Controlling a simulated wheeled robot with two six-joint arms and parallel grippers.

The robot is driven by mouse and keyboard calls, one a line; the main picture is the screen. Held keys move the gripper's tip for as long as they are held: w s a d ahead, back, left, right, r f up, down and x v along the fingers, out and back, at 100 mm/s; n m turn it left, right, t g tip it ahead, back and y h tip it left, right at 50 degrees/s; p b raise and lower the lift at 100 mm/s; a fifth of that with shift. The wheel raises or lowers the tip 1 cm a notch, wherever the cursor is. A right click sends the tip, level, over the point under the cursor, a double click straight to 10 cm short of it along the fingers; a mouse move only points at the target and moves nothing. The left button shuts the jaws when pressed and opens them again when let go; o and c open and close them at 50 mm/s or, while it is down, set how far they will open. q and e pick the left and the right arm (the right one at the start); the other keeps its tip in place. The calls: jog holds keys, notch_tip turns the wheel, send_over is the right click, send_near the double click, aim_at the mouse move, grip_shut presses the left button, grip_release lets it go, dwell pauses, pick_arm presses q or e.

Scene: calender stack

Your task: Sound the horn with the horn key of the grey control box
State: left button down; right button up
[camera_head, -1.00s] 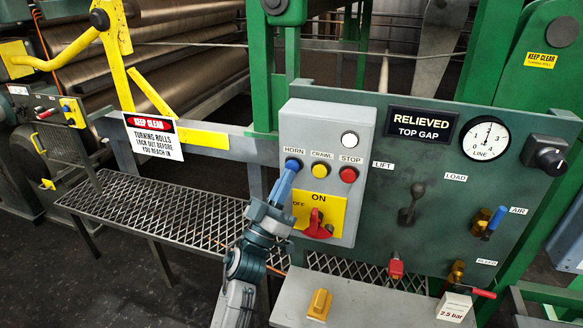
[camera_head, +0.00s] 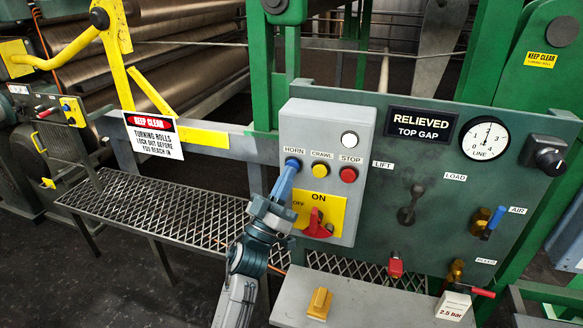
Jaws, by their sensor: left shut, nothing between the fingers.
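The grey control box (camera_head: 328,129) stands upright on the green panel. Its blue horn key (camera_head: 292,163) sits under the HORN label, left of the yellow crawl key (camera_head: 320,171) and the red stop key (camera_head: 348,174). My left gripper (camera_head: 291,169) is shut and empty. Its blue fingertips reach up to the horn key and overlap its lower edge; I cannot tell whether they press it. A red switch (camera_head: 317,224) on a yellow plate is just right of my wrist. My right gripper is not in view.
A lever (camera_head: 410,203), a LINE gauge (camera_head: 485,138) and a black knob (camera_head: 545,155) are on the green panel. A grey ledge (camera_head: 375,303) with a yellow block (camera_head: 319,303) is below. A mesh walkway (camera_head: 170,208) and rolls lie left.

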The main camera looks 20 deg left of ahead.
pick_arm(q)
jog(key=shift+w, duration=0.25)
jog(key=shift+s, duration=0.1)
dwell(0.5)
jog(key=shift+s+p, duration=0.65)
jog(key=shift+s, duration=0.2)
jog(key=s+p, duration=0.2)
jog(key=s, duration=0.3)
jog(key=shift+a, duration=0.1)
